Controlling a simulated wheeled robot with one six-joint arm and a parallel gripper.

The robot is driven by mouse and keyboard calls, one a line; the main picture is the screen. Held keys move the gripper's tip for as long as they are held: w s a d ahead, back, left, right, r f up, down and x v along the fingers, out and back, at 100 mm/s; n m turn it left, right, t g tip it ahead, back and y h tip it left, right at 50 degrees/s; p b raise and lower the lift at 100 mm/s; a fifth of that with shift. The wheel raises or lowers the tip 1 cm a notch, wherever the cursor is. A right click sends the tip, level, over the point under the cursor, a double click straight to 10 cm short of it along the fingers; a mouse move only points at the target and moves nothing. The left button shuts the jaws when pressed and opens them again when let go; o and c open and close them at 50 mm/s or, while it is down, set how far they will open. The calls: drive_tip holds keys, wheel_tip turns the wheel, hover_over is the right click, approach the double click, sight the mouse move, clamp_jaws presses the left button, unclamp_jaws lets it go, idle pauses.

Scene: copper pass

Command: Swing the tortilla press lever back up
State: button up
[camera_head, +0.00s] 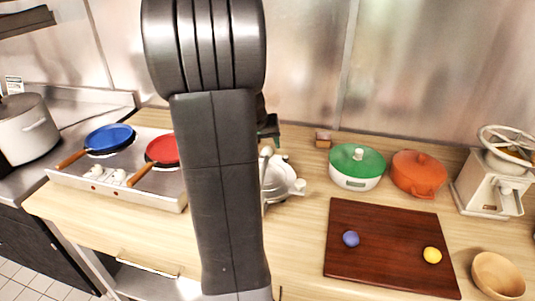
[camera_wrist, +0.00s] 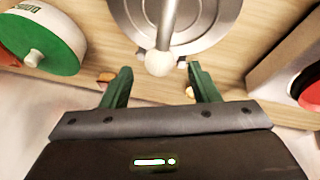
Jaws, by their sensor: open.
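The tortilla press (camera_head: 277,180) is silver metal and stands on the wooden counter; my arm hides its left part in the head view. In the wrist view the round press plate (camera_wrist: 203,15) fills the top middle. Its lever (camera_wrist: 169,22) runs over the plate and ends in a pale ball knob (camera_wrist: 159,64). My gripper (camera_wrist: 158,72) has green fingers, open and empty, with the knob between and slightly beyond their tips. I see no clear contact. In the head view my gripper (camera_head: 270,126) shows partly behind my arm, near the press.
A green-lidded pot (camera_head: 357,166) and an orange pot (camera_head: 418,173) stand right of the press. A stove (camera_head: 172,198) with blue and red pans is at left. A dark board (camera_head: 385,262) holds a blue ball (camera_head: 351,239) and a yellow ball (camera_head: 432,255).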

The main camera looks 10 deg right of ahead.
sight(269, 155)
drive_tip(key=x, duration=0.6)
drive_tip(key=shift+w+d+f, duration=0.1)
drive_tip(key=shift+f, duration=0.3)
drive_tip(key=shift+c, duration=0.4)
clamp_jaws()
